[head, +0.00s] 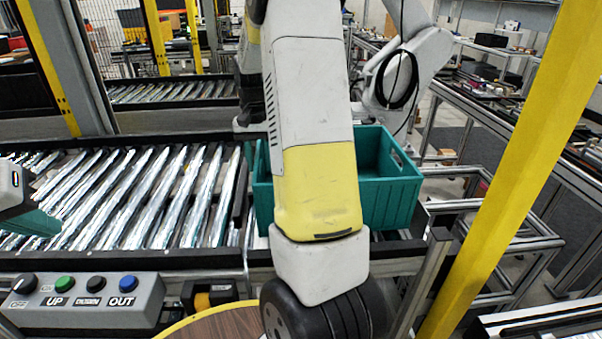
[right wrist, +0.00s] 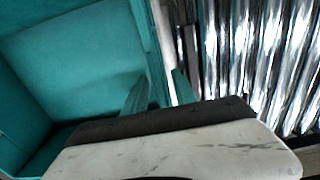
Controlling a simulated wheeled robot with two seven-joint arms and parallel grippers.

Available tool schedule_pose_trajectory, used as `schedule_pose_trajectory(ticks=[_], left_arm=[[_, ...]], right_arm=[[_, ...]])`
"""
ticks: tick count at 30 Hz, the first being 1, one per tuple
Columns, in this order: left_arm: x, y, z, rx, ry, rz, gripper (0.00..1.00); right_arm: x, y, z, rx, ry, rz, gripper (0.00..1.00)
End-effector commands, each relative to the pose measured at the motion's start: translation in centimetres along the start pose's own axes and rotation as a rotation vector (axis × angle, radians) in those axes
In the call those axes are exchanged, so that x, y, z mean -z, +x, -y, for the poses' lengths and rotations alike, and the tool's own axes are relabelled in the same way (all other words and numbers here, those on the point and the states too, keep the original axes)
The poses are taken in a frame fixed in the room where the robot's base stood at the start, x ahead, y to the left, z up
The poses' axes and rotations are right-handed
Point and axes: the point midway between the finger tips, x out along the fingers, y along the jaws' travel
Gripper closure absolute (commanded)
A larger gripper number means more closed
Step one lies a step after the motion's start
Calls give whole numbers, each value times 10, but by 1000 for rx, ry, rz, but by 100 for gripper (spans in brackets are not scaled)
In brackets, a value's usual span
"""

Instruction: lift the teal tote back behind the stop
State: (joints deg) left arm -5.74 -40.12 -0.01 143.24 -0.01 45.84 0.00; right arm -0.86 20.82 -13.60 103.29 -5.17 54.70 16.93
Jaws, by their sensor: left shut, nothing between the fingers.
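The teal tote (head: 395,190) is an open bin at the right end of the roller conveyor, its middle hidden behind my white and yellow arm. In the right wrist view its inside (right wrist: 70,70) fills the left side. My right gripper (right wrist: 158,92) is open there, one finger on the inner side of the tote's wall and the other outside; a gap shows beside the outer finger. The head view hides this gripper. My left gripper (head: 38,222) is shut and empty over the rollers at the far left, away from the tote. I cannot clearly pick out the stop.
Shiny rollers (head: 150,195) lie left of the tote. A control box (head: 85,300) with buttons stands in front. A yellow post (head: 510,150) rises on the right. A round wooden top (head: 220,325) is at the bottom. The rollers' middle is clear.

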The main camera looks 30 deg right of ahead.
Motion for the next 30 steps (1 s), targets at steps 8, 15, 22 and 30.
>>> schedule_pose_trajectory(ticks=[8, 15, 22, 30], left_arm=[[0, 0, 0, 0, 0, 0, 100], [0, 0, 0, 0, 0, 0, 100], [0, 0, 0, 0, 0, 0, 100], [0, 0, 0, 0, 0, 0, 100]], right_arm=[[0, 21, 0, 1, 1, -1, 67], [0, 21, 0, 1, 0, -1, 85], [0, 21, 0, 1, 0, -1, 100], [0, 21, 0, 1, 0, -1, 100]])
